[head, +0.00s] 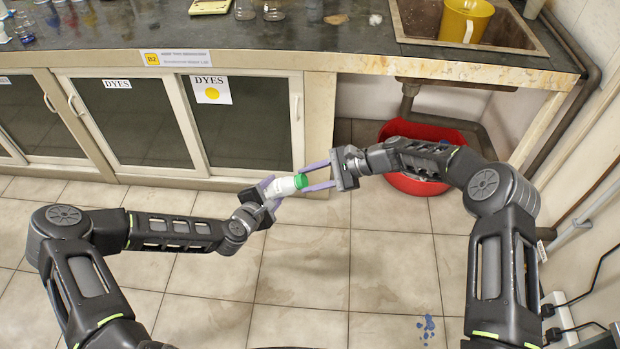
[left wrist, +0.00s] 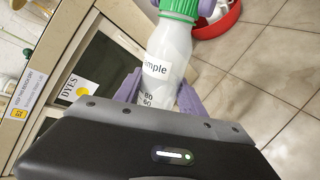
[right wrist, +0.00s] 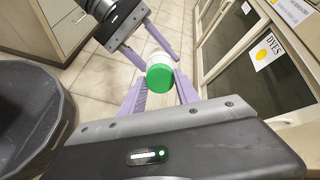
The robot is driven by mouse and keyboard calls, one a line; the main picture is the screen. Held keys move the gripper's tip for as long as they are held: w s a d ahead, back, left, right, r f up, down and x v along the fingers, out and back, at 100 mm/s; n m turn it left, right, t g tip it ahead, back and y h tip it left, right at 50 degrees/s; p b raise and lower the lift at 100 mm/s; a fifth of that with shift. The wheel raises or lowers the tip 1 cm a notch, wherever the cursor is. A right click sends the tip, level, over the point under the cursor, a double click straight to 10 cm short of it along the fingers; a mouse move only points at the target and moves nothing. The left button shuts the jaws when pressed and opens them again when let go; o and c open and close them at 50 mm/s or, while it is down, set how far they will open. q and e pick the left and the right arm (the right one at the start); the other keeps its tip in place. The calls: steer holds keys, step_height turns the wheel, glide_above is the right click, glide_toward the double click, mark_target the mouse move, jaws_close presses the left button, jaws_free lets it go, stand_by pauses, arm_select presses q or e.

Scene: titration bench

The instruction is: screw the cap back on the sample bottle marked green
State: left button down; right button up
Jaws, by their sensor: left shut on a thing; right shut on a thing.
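The white sample bottle (head: 284,187) is held in the air, tilted, in front of the bench. Its label reading "ample" shows in the left wrist view (left wrist: 158,68). My left gripper (head: 279,189) is shut on the bottle's body. The green cap (head: 301,181) sits at the bottle's neck end, in line with it; it also shows in the left wrist view (left wrist: 180,9) and the right wrist view (right wrist: 159,77). My right gripper (head: 306,180) is shut on the cap, one finger on each side. I cannot tell how tightly the cap is seated.
The bench top (head: 330,35) with glassware runs along the back, above cabinets marked DYES (head: 240,120). A sink (head: 415,35) with a yellow jug (head: 464,18) is at the right. A red basin (head: 415,184) stands on the floor behind my right arm.

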jaws_close()
steer(key=m, duration=0.4)
steer(key=o, duration=0.8)
jaws_free()
steer(key=v, duration=0.7)
